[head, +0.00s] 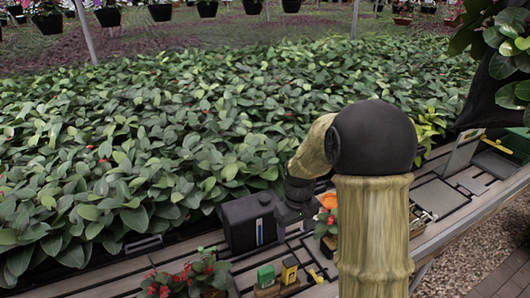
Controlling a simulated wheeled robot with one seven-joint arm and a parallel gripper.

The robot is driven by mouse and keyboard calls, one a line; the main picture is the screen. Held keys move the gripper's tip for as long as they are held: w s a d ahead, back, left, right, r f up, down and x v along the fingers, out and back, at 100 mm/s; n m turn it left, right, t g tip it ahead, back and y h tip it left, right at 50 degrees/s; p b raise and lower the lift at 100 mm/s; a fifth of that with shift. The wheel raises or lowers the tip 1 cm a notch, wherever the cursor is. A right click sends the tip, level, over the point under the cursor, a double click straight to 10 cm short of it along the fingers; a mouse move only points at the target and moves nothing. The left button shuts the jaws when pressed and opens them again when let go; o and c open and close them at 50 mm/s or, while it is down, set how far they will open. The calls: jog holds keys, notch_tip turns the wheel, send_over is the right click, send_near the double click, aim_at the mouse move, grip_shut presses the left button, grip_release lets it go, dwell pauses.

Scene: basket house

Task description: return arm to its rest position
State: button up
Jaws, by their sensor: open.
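My arm rises from the bottom of the head view, bends at a large dark joint and reaches forward and down to the left. My gripper (290,212) is at its dark far end, low over the bench, right beside the black box-shaped container (250,222). It is open, but the fingertips are small and dark, and part of that area is hidden by my arm. I cannot tell whether it touches the container. I see nothing held in it.
A slatted bench (110,282) carries a red-flowered plant (190,277), small green and yellow items (278,274), an orange-topped pot (328,205) and a grey tray (438,195). Dense leafy plants (160,130) fill the area behind. A dark-potted plant (490,90) hangs over the right side.

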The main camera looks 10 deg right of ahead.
jog(key=s+r+m+t, duration=0.2)
jog(key=s+r+m, duration=0.1)
jog(key=s, duration=1.1)
jog(key=shift+m+t, duration=0.3)
jog(key=shift+a+r, duration=0.1)
dwell(0.6)
